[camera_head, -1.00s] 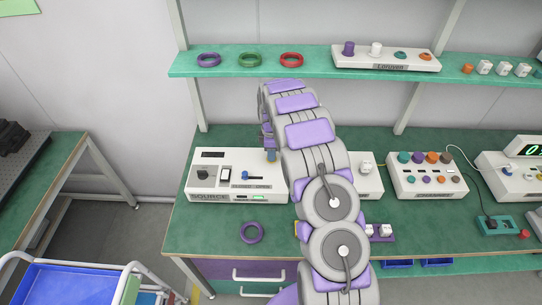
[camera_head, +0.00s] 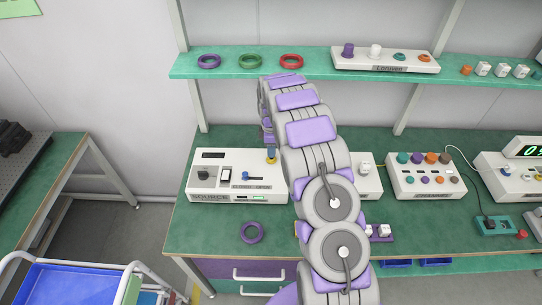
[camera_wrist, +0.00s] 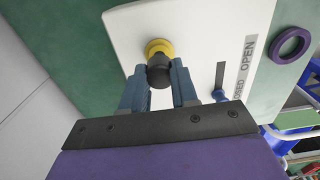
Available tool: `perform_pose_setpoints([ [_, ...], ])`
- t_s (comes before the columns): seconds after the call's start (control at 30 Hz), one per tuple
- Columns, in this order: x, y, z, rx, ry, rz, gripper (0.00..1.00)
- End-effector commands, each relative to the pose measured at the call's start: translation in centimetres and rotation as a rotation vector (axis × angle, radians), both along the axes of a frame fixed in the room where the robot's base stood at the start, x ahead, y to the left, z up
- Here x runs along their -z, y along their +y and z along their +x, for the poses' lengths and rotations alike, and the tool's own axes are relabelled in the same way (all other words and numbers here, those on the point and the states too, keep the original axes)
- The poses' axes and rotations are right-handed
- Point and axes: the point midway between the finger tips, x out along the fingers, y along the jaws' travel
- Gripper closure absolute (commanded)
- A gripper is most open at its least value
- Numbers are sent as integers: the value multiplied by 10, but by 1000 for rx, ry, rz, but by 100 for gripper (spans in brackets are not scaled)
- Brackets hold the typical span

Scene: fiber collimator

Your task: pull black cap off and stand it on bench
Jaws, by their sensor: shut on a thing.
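The black cap (camera_wrist: 159,74) is between the two blue fingers of my gripper (camera_wrist: 160,82) in the wrist view. My gripper is shut on it. A yellow collar (camera_wrist: 157,46) on the white source box (camera_wrist: 190,22) shows just beyond the cap. I cannot tell whether the cap and collar still touch. In the head view the yellow collar (camera_head: 271,160) stands at the back right of the source box (camera_head: 212,160), with a blue part above it. My arm hides much of the gripper there, and I cannot make out the cap.
A purple ring (camera_head: 252,232) lies on the green bench (camera_head: 205,235) in front of the source box. A switch and a blue lever (camera_head: 253,177) sit on the box. The channel box (camera_head: 428,178) stands to the right. A shelf (camera_head: 190,69) with rings runs above.

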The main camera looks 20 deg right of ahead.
Motion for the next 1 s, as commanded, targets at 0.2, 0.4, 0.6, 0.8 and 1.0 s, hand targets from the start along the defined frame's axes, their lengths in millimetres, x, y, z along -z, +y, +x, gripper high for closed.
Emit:
perform_pose_setpoints([
  [0.2, -9, 0, 0, 0, -1, 0, 100],
  [0.4, -16, 0, 0, 0, -1, 0, 100],
  [0.6, -23, 0, 1, 0, -2, 0, 100],
  [0.8, -30, 0, 1, 0, -2, -1, 100],
  [1.0, -33, 0, 0, 0, -2, -1, 100],
])
